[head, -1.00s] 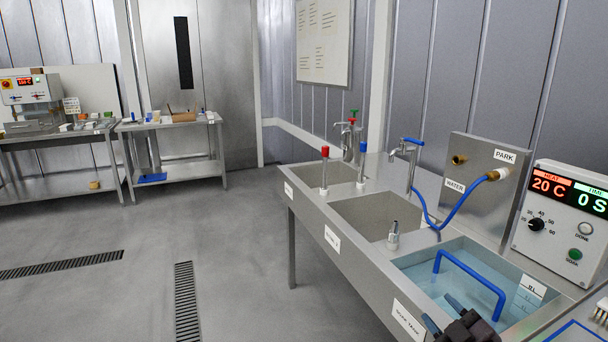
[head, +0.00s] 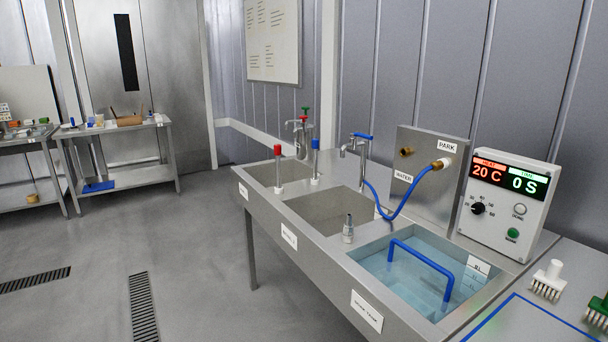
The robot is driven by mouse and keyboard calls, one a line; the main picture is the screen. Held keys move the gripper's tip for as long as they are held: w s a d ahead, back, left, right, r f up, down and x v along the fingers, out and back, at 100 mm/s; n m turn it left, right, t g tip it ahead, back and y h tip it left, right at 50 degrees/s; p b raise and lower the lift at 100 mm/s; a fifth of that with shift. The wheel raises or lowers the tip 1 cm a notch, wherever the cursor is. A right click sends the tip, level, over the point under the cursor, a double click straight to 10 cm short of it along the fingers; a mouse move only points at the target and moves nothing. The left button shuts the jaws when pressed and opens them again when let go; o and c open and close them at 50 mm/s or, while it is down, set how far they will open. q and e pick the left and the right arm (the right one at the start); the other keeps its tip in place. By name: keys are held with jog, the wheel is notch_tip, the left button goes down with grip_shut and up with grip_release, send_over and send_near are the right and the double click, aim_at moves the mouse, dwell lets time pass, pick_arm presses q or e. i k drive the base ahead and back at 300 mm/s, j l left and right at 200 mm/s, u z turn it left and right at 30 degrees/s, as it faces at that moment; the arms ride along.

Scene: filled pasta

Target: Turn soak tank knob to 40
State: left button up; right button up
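The soak tank control box (head: 510,206) is white and stands at the right behind the tank. Its black knob (head: 478,208) is at the lower left of the front, with small scale numbers around it. I cannot read its pointer clearly. The red display (head: 489,173) reads 20 C and the green one (head: 526,183) reads 0 S. A white button (head: 519,209) and a green button (head: 513,233) are to the right of the knob. The soak tank (head: 425,275) holds clear water and a blue bent bar (head: 420,255). Neither of my grippers is in view.
A metal panel (head: 432,170) with a blue hose (head: 408,200) stands left of the control box. A tap (head: 358,150) and two more basins are further left. Brushes (head: 547,280) lie on the counter at right.

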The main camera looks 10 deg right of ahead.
aim_at(478, 208)
jog(key=z, duration=1.35)
jog(key=i+j+z, duration=0.25)
jog(key=j, duration=0.75)
jog(key=i+j+z, duration=0.25)
jog(key=j, duration=0.75)
jog(key=j+z, duration=0.25)
jog(key=j, duration=0.8)
